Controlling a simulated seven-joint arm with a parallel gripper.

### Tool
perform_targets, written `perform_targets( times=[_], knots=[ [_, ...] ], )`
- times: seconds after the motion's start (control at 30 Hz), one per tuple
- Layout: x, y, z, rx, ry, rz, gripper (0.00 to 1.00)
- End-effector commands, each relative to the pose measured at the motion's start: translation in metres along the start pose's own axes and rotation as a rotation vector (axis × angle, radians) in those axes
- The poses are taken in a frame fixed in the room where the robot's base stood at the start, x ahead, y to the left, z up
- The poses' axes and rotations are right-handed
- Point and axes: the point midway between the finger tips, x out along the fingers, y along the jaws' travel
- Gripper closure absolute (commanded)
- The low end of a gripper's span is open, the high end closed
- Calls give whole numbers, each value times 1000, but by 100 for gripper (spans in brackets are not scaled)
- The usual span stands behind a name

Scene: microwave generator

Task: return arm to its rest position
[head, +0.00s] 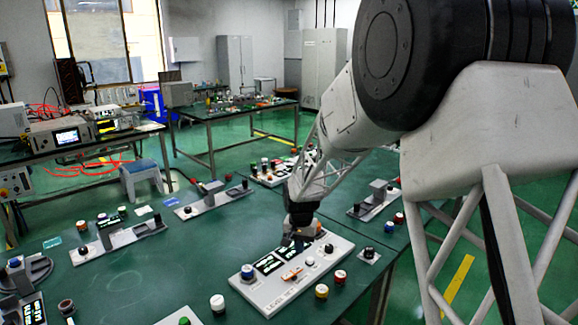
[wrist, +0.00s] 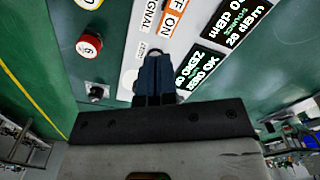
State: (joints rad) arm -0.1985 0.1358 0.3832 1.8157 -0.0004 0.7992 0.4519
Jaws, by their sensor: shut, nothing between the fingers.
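My gripper (head: 299,240) hangs at the end of my arm, pointing down over the far side of a white panel (head: 262,301) on the green table. The panel carries dark displays, an orange-marked switch (head: 291,274) and several knobs. In the wrist view my gripper (wrist: 154,62) shows as two dark blue fingers close together, with nothing between them. I cannot tell whether the fingertips touch the panel.
Loose knobs stand around the panel, among them a red one (head: 340,277), a yellow one (head: 321,292) and a white one (head: 217,304). Grey fixtures (head: 118,238) stand on the table (head: 150,285) at left and behind. Side benches with instruments stand farther back.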

Motion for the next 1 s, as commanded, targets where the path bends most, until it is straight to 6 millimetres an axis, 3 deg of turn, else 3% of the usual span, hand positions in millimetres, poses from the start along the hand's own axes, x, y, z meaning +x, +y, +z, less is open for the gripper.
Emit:
perform_targets(
  times=[0.27, 0.6, 1.0],
  knots=[
    [-51, 35, 32, -25, 28, -11, 100],
    [-112, 87, 91, -67, 67, -22, 100],
    [-162, 145, 171, -115, 113, -29, 100]
  ],
)
